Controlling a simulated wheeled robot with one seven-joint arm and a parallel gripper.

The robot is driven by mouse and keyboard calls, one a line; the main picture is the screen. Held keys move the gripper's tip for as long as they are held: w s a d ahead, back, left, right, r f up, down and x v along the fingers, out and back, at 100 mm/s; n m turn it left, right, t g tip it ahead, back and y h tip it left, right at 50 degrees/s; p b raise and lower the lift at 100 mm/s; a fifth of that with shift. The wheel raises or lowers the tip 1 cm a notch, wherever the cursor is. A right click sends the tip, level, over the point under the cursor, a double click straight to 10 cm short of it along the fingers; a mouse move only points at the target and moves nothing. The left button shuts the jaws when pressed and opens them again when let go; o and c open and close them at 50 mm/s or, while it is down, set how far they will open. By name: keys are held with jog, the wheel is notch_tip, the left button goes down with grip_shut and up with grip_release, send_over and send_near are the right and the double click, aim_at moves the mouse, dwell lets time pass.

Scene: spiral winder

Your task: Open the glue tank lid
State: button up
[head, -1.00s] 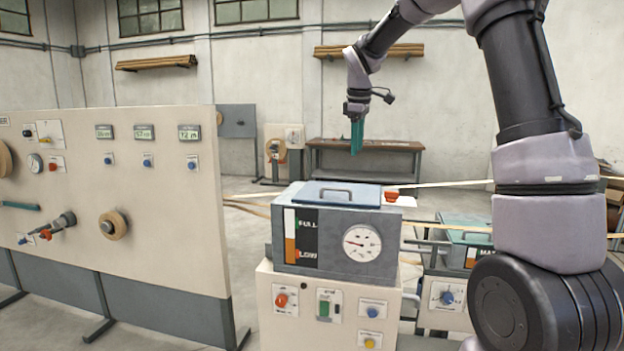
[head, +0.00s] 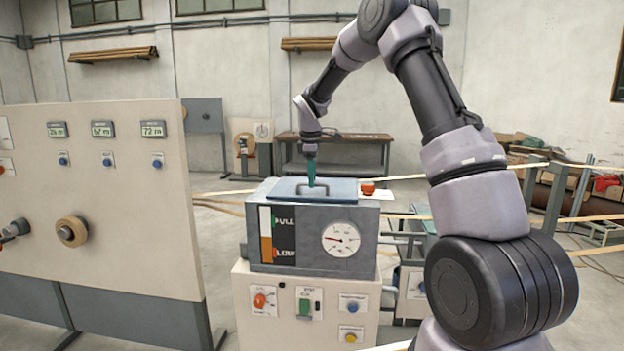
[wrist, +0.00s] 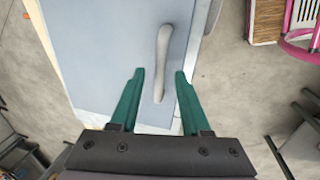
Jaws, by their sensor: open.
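The glue tank (head: 300,238) is a grey box with a FULL/LOW level strip and a round dial on its front. Its blue-grey lid (head: 338,197) lies closed on top. A grey bar handle (head: 312,187) stands on the lid and also shows in the wrist view (wrist: 162,58). My gripper (head: 311,184) points down at the handle in the head view. In the wrist view its green fingers (wrist: 157,73) are open, with the near end of the handle between them. Whether a finger touches the handle, I cannot tell.
The tank stands on a cream cabinet (head: 286,310) with knobs and buttons. A red knob (head: 367,187) sits just right of the lid. A large control panel (head: 100,215) stands at the left. Pale strips run off to the right behind the tank.

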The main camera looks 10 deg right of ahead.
jog(key=shift+w+f, duration=0.1)
jog(key=shift+f, duration=0.2)
grip_shut()
dwell(1.3)
